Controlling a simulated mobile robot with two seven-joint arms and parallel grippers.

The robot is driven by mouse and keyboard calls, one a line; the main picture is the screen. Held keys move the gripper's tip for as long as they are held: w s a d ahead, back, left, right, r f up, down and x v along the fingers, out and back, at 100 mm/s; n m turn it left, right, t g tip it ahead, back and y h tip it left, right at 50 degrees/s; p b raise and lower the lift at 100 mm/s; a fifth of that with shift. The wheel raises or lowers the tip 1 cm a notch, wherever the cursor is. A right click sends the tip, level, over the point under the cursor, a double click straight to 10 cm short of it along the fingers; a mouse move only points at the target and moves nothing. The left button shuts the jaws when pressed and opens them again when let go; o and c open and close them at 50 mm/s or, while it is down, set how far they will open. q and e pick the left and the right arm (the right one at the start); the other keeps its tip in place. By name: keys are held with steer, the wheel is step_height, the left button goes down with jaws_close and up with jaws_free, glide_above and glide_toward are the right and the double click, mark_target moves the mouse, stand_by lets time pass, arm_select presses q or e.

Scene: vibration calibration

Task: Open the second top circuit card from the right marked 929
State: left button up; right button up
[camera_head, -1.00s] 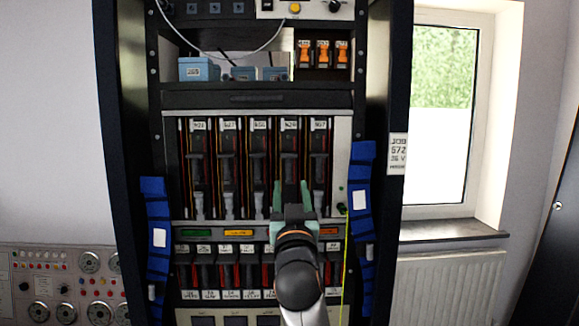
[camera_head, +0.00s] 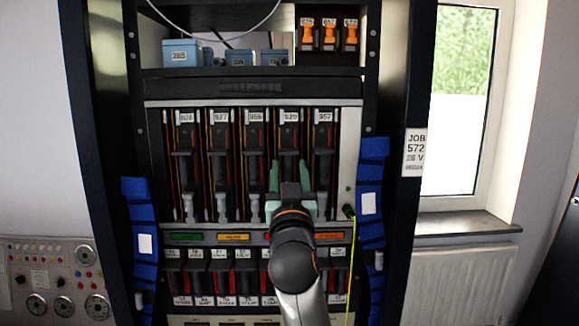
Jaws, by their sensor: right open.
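The rack's top row holds several dark circuit cards with white labels. The second from the right, card 929 (camera_head: 289,136), stands upright in its slot, and its lower part is hidden behind my gripper. My right gripper (camera_head: 288,172) is open, with pale green fingers pointing up in front of the lower half of that card. Whether the fingers touch the card I cannot tell. The rightmost card, 957 (camera_head: 323,140), is just to the right of the gripper. My left gripper is not in view.
A lower row of cards (camera_head: 220,278) sits below coloured label strips. Blue padded bundles hang on both sides, the right one (camera_head: 371,205) near a yellow-green cable (camera_head: 352,265). Blue boxes (camera_head: 182,53) and orange switches (camera_head: 328,36) sit on the shelf above.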

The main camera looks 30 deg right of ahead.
stand_by(0.3)
steer(key=shift+r, duration=0.1)
jaws_close()
stand_by(1.2)
